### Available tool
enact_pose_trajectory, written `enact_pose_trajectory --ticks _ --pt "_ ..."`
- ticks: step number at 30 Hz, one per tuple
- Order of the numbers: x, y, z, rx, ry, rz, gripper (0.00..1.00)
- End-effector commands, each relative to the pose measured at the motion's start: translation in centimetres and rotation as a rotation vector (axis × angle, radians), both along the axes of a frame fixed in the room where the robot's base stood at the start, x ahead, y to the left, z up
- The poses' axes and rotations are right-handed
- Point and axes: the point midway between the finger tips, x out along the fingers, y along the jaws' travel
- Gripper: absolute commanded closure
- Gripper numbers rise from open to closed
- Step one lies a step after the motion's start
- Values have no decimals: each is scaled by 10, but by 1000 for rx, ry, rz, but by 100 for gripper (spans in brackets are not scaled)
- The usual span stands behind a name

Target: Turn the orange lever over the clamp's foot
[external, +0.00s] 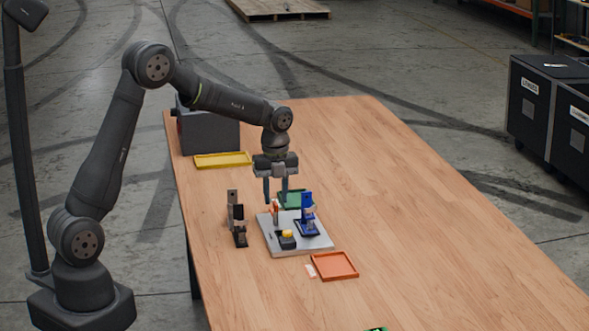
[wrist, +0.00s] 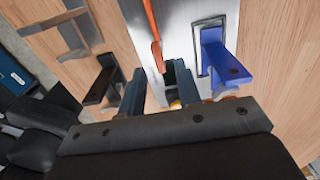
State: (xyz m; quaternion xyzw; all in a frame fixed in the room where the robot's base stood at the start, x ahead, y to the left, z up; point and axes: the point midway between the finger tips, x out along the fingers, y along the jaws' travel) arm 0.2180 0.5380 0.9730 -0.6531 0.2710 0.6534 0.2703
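The orange lever (external: 276,211) stands near the back left of a pale grey plate (external: 268,246). In the wrist view the lever (wrist: 152,35) is a long thin bar; its near end lies just ahead of the gap between my fingers. My gripper (external: 276,201) is above the back of the plate, pointing down, close to the lever. In the wrist view my gripper's fingers (wrist: 158,92) are apart, with nothing clearly held between them. A blue clamp (external: 307,213) stands on the plate to the right; it also shows in the wrist view (wrist: 222,65). I cannot make out the clamp's foot.
A black piece with a yellow top (external: 287,239) sits on the plate's front. A dark upright clamp (external: 236,217) stands left of the plate. A dark box (external: 210,133) is behind. The table's right side is clear.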

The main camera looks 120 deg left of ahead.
Motion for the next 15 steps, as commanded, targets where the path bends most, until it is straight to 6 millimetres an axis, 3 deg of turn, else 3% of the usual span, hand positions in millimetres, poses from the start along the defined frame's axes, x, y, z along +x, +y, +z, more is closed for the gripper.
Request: enact_pose_trajectory --ticks 6,15 --pt "0 0 -17 1 -1 0 69" --pt "0 0 -19 1 0 0 71"
